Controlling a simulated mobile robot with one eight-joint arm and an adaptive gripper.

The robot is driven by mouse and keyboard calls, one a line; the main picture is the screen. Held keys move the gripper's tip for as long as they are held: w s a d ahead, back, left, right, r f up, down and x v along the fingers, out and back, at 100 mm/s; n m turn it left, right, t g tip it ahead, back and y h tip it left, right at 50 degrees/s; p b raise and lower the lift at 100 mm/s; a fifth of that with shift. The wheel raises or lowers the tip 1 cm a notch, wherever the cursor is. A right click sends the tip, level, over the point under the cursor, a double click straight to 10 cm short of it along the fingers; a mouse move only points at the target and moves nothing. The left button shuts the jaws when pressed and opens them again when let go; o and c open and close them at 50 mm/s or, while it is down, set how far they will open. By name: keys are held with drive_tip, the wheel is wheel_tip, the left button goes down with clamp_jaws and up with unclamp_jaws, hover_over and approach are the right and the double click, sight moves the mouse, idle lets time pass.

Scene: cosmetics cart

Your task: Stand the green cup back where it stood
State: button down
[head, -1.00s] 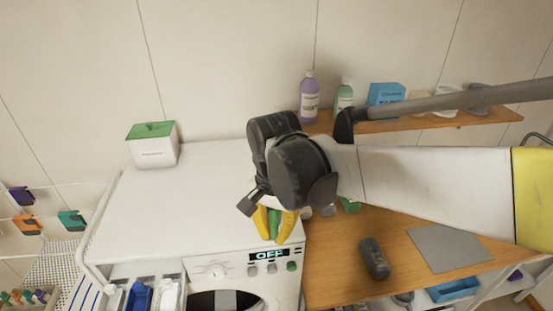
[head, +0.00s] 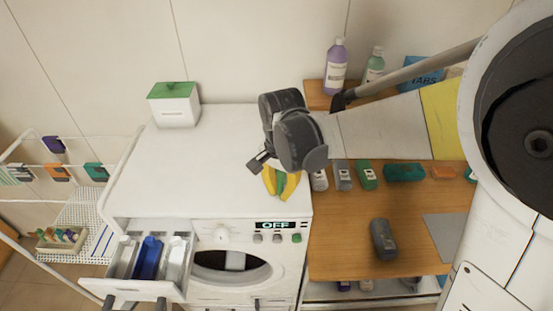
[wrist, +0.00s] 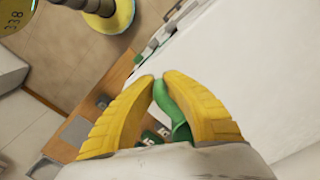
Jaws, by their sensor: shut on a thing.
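My gripper (head: 277,191) has yellow fingers closed around a green thing, which I take to be the green cup (head: 281,182). The gripper hangs over the front right part of the white washing machine top, near its edge with the wooden table. In the wrist view the fingers (wrist: 159,80) pinch the green cup (wrist: 175,106), which shows as a narrow curved green strip between them. Most of the cup is hidden by the fingers, so its full shape and tilt cannot be told. I cannot tell whether it touches the machine top.
The washing machine top (head: 195,160) is mostly clear; a white box with a green lid (head: 174,104) stands at its back left. The detergent drawer (head: 140,270) is pulled out. A wooden table (head: 340,235) holds a row of small items and a dark grey object (head: 383,240).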

sight(279, 208)
wheel_tip(279, 208, down, 4)
drive_tip(key=shift+w+f, duration=0.1)
drive_tip(key=shift+f, duration=0.1)
drive_tip(key=c, duration=1.5)
unclamp_jaws()
drive_tip(key=shift+c, duration=0.2)
